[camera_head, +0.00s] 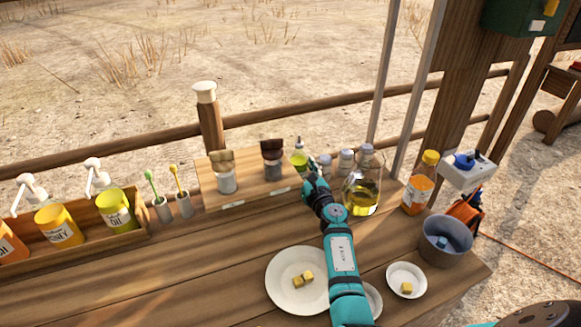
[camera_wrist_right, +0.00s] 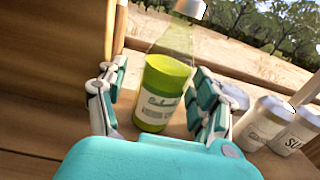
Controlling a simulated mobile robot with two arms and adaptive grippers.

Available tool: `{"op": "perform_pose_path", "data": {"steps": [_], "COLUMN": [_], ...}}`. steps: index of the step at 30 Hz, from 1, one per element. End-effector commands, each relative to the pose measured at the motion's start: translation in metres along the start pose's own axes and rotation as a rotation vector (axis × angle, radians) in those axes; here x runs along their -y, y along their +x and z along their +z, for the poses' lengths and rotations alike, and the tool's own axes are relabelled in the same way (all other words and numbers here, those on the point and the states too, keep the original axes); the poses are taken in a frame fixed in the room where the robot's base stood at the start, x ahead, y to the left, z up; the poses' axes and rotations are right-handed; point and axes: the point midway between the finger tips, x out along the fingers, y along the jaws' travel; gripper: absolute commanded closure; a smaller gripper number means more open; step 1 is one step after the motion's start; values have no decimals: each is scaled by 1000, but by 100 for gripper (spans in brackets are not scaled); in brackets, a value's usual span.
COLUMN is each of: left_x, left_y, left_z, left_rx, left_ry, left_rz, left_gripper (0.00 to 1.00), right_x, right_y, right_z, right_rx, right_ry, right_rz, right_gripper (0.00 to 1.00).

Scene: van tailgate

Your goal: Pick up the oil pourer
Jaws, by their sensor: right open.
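A clear bottle with green liquid and a pale label, which looks like the oil pourer (camera_head: 299,157), stands upright at the back of the wooden counter, right of the small wooden shelf. In the right wrist view the bottle (camera_wrist_right: 163,85) is between the spread fingers of my right gripper (camera_wrist_right: 162,72), its top near the frame's upper edge. My right gripper (camera_head: 312,183) is open, just in front of the bottle in the head view and hiding its lower part. I cannot tell whether the fingers touch it. My left gripper is not in view.
Small lidded shakers (camera_head: 346,160) and a glass jug of yellow oil (camera_head: 361,196) stand close on the right. The wooden shelf (camera_head: 252,178) with two jars borders the left. A plate (camera_head: 283,293), small dish (camera_head: 420,280) and grey bucket (camera_head: 432,249) lie nearer.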

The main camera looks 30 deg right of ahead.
Motion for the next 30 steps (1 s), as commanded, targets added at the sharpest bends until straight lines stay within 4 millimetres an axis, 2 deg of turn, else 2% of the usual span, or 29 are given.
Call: {"op": "perform_pose_path", "data": {"steps": [13, 16, 23, 30], "left_x": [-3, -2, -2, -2], "left_y": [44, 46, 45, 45], "left_z": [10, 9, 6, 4], "left_rx": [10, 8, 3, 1], "left_ry": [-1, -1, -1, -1], "left_rz": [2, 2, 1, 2], "left_gripper": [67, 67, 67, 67], "right_x": [4, 5, 5, 4], "right_y": [59, 65, 66, 66], "right_z": [-8, -6, -4, -4], "right_rx": [4, 2, 1, 1], "right_ry": [-1, -2, -3, -3], "right_rz": [-1, -1, -1, -1], "right_gripper": [32, 32, 32, 62]}}
